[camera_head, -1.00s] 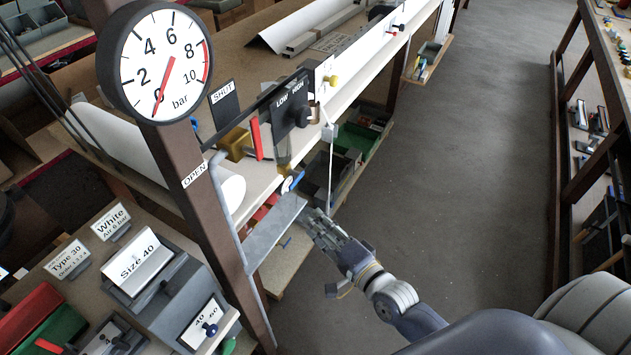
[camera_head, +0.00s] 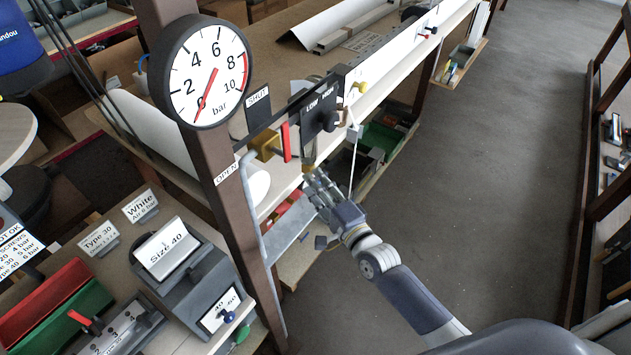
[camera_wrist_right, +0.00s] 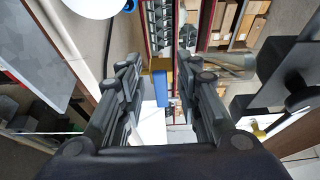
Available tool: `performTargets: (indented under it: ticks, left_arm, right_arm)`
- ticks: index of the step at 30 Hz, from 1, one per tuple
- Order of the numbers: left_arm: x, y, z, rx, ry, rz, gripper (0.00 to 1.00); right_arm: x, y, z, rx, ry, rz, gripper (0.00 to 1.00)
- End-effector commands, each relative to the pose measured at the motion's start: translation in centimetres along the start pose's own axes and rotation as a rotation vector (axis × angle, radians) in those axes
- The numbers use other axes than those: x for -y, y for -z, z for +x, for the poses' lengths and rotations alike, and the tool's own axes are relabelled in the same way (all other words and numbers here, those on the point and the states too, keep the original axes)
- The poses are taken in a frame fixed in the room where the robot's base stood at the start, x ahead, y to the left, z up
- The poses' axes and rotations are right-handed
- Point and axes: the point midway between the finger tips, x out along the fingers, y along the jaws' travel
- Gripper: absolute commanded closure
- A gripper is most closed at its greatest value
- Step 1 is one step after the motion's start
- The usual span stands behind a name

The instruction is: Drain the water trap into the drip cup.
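My right gripper (camera_head: 316,182) is just below a smoky, see-through bowl (camera_head: 308,150), apparently the water trap, which hangs beside the LOW/HIGH plate (camera_head: 318,112). Its fingers hide what lies under the bowl. In the right wrist view my right gripper (camera_wrist_right: 160,95) has its fingers wide apart. A blue part (camera_wrist_right: 160,88) below a brass block (camera_wrist_right: 160,63) shows in the gap, not visibly gripped. A see-through tube-like part (camera_wrist_right: 228,65), probably the bowl, is beyond the right finger. I cannot make out the drip cup for certain. My left gripper is not in view.
A red lever (camera_head: 286,141) is on a brass valve (camera_head: 264,145) left of the bowl. The round gauge (camera_head: 205,72) reads near 0 bar on a brown post (camera_head: 235,205). A grey plate (camera_head: 287,228) lies low behind my gripper.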

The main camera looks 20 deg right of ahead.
Motion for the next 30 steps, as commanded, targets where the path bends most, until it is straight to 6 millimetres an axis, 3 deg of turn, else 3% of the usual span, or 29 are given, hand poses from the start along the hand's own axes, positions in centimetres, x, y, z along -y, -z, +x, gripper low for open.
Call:
performTargets:
  ticks: [12,17,30]
  left_arm:
    - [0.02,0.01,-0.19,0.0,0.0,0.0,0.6]
    - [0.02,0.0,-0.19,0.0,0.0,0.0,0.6]
    - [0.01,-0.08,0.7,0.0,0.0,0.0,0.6]
  right_arm:
    - [-0.02,0.0,0.81,0.0,0.0,0.0,0.68]
    - [-0.02,0.0,0.79,0.0,-0.001,-0.001,1.0]
    - [-0.48,0.01,0.78,0.0,0.013,-0.037,1.0]
